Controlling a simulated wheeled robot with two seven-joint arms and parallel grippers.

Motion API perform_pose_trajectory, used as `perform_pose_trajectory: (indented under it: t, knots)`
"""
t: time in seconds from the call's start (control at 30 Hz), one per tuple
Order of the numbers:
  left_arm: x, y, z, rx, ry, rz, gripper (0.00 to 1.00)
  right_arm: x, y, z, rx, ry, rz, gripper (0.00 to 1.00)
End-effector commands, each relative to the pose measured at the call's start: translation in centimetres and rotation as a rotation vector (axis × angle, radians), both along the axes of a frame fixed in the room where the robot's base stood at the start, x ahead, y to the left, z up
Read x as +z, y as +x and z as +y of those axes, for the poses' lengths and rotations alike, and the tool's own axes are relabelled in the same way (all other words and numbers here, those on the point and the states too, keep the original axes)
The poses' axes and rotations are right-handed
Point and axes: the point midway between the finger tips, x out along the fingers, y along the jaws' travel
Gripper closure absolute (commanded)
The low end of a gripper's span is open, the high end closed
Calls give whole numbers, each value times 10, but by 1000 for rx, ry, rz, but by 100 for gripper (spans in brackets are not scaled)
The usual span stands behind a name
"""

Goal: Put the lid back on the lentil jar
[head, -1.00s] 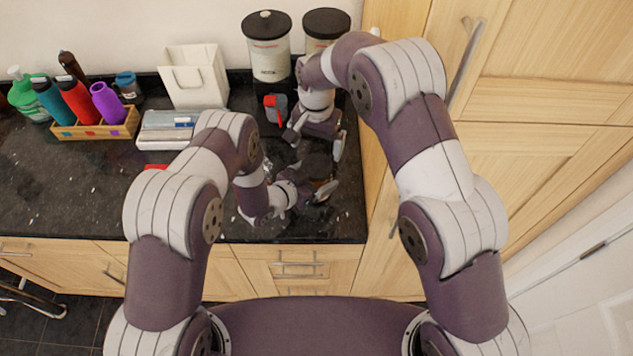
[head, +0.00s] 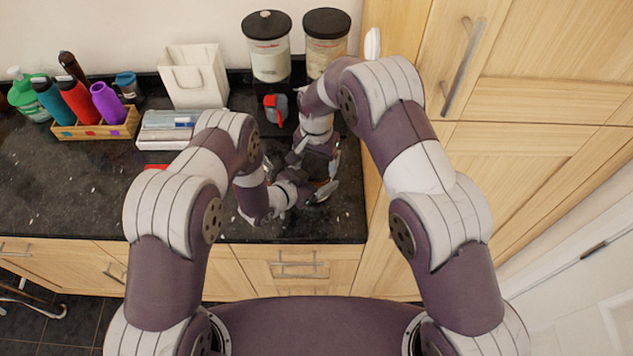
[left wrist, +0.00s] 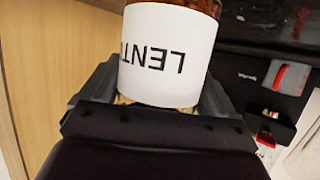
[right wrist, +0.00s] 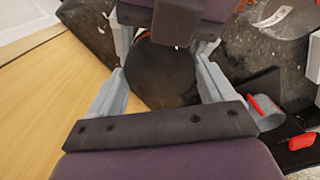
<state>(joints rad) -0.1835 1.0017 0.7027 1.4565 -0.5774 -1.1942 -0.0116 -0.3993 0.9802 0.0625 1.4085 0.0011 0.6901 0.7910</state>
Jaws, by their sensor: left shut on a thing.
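The lentil jar (left wrist: 168,55), with a white label whose letters read LENT upside down, fills the middle of the left wrist view. My left gripper (head: 312,192) is shut on it, one finger on each side. In the right wrist view a dark round lid (right wrist: 160,75) lies between the fingers of my right gripper (right wrist: 161,80), which meet its edges on both sides. In the head view my right gripper (head: 318,160) is just above and behind the left one. The grippers hide most of the jar and lid there; I cannot tell whether these touch.
Two canisters with black lids (head: 268,45) (head: 326,40) stand against the wall. A white bag (head: 194,78) and a wooden box of bottles (head: 97,127) are further left. The wooden cabinet (head: 520,90) bounds the right side.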

Motion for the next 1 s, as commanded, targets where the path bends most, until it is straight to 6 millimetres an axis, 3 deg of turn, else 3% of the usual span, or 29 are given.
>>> perform_pose_trajectory:
  t: [0.27,0.3,0.37,0.67,0.77,1.0]
  knots:
    - [0,0,0,1,0,0,96,0,0,0,-7,-1,0,55]
    - [0,0,0,1,0,0,96,0,0,0,-7,-1,0,15]
    - [0,0,0,1,0,0,96,0,0,0,-7,-1,0,0]
    - [0,0,0,1,0,0,96,5,0,0,-7,0,0,0]
    - [0,0,0,1,0,0,96,19,1,0,-7,1,-3,0]
    - [0,0,0,1,0,0,96,74,1,0,-7,1,-3,0]
